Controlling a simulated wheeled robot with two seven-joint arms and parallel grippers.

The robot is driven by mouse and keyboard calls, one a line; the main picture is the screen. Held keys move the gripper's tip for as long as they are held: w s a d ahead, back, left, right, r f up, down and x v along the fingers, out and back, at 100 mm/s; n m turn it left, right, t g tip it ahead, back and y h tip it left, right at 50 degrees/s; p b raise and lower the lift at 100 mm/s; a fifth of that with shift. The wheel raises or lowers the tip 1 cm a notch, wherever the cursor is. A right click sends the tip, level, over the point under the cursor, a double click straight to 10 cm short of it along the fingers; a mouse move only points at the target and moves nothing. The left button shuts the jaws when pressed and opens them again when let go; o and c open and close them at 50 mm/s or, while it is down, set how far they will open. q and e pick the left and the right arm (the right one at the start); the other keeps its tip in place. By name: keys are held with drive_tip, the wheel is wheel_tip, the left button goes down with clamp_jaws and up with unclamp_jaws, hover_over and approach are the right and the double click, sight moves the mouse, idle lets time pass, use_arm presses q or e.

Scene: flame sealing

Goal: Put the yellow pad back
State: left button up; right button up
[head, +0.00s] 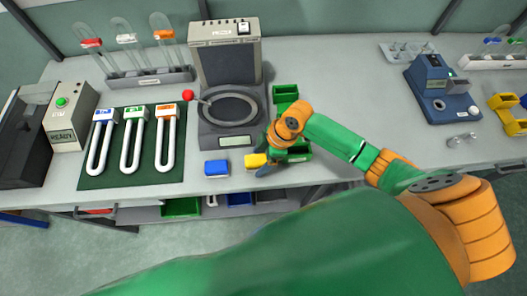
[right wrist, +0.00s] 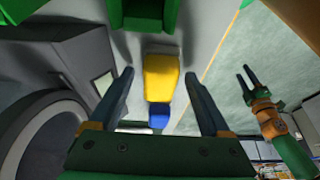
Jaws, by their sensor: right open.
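The yellow pad (head: 256,160) lies near the table's front edge, right of a blue pad (head: 216,168). My right gripper (head: 264,163) is low over the yellow pad and partly hides it. In the right wrist view the yellow pad (right wrist: 161,76) shows between the open fingers of my right gripper (right wrist: 159,74), with gaps on both sides. The blue pad (right wrist: 159,112) is beyond it there. My left gripper (right wrist: 247,76) shows only in the right wrist view, open and empty, away from the pads.
A green bin (head: 285,95) stands behind my right gripper; another green bin (head: 302,151) is just right of it, partly hidden. A grey device with a ring-shaped top (head: 228,112) stands close on the left.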

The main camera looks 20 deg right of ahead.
drive_tip(key=b+v, duration=0.1)
drive_tip(key=v, duration=1)
drive_tip(key=shift+r, duration=0.25)
drive_tip(key=shift+s+d+f, duration=0.1)
drive_tip(key=shift+d, duration=0.1)
